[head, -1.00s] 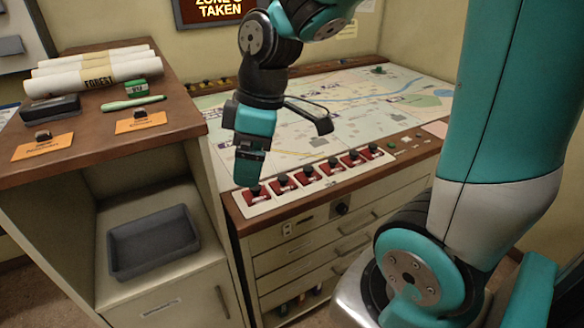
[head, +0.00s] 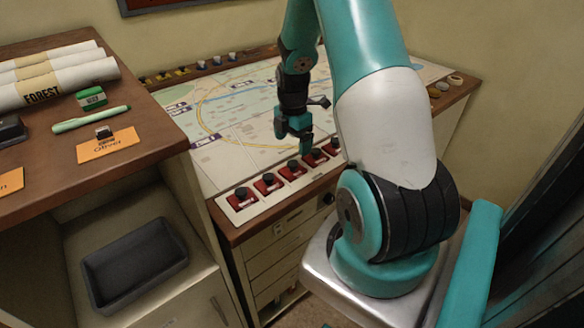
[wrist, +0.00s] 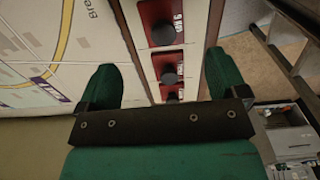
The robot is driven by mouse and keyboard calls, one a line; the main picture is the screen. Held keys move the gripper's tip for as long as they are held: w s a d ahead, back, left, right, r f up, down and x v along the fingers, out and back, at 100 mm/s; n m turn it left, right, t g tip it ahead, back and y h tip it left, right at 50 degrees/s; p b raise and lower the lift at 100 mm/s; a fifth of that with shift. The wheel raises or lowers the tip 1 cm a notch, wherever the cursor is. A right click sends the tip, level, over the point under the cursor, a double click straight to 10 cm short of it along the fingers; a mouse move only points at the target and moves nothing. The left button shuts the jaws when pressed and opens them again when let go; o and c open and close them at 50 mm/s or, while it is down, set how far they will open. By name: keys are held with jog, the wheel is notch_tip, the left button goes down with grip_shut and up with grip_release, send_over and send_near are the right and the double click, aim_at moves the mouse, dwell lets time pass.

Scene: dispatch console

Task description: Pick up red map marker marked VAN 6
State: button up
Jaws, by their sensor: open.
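A row of several red map markers with black knobs stands in a white tray (head: 232,217) along the front edge of the map table. In the head view they run from the near-left marker (head: 242,198) to one partly behind my arm at the right. Their labels are too small to read there. My gripper (head: 304,148) is open and empty, above the right part of the row. In the wrist view the green fingers of my gripper (wrist: 160,65) stand either side of the row. Red markers show between them (wrist: 160,20); their sideways labels are not clearly legible, so I cannot tell which is VAN 6.
The map (head: 225,120) lies flat behind the tray. A wooden-topped cabinet (head: 150,150) at left holds rolled papers, a green box (head: 91,98), a green pen (head: 92,119) and orange cards. A dark grey bin (head: 135,265) sits in its lower recess. Drawers lie below the tray.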

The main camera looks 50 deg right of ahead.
aim_at(293, 163)
notch_tip(293, 163, down, 3)
jog(key=shift+f, duration=0.2)
jog(key=shift+s+a+f+p, duration=0.1)
jog(key=shift+f+p, duration=0.5)
jog(key=shift+f, duration=0.75)
jog(key=shift+s+a+f+p, duration=0.1)
jog(key=shift+f+p, duration=0.45)
jog(key=shift+f, duration=0.8)
jog(key=shift+c, duration=0.2)
jog(key=c, duration=1)
